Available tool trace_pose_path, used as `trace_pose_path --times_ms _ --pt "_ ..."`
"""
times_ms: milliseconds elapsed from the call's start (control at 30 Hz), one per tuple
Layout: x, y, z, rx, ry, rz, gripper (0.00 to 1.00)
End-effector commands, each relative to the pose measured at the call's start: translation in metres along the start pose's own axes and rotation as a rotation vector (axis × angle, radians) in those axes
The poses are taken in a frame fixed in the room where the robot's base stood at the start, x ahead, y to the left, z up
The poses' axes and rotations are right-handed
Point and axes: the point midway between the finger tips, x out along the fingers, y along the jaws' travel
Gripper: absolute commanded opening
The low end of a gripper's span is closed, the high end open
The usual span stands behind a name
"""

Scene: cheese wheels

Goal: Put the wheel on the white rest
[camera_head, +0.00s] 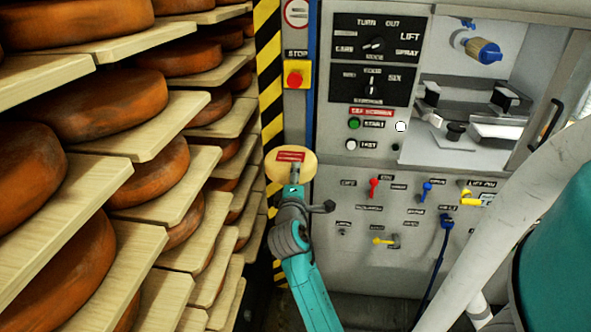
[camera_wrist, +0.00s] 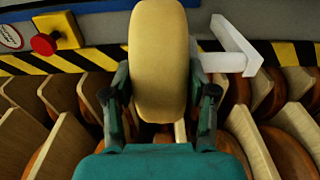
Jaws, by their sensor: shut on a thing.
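A pale yellow wheel (camera_head: 282,172) with a red label on its face is held at the end of my arm, in front of the grey machine's left edge. My gripper (camera_head: 295,176) is shut on it. In the wrist view the wheel (camera_wrist: 158,50) stands upright on edge between the two fingers of my gripper (camera_wrist: 163,92). White parts (camera_head: 496,131) lie inside the machine's open bay at the upper right of the head view, well apart from the wheel. I cannot tell which of them is the white rest.
Shelves (camera_head: 140,135) with several orange-brown wheels fill the left side. A yellow-black striped post (camera_head: 268,60) and a red stop button (camera_head: 294,79) are near the wheel. The machine's panel (camera_head: 335,185) carries coloured levers. A white L-shaped piece (camera_wrist: 226,62) is right of the wheel in the wrist view.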

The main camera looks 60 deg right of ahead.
Motion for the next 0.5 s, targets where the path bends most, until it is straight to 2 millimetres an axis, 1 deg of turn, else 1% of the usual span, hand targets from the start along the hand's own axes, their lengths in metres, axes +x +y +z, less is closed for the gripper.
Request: trace_pose_path --times_ms 267,400,433,467,500 --pt "-0.0001 0.0014 -0.0001 0.002 0.001 0.008 0.0" --pt "-0.0001 -0.0016 -0.0001 0.001 0.0 0.006 0.0" --pt "0.0 -0.0041 0.0001 0.0 0.0 0.001 0.64" --pt "0.0 -0.004 0.0001 0.0 0.0 0.001 0.72" --pt "0.0 -0.004 0.0001 0.0 0.0 0.001 0.82"
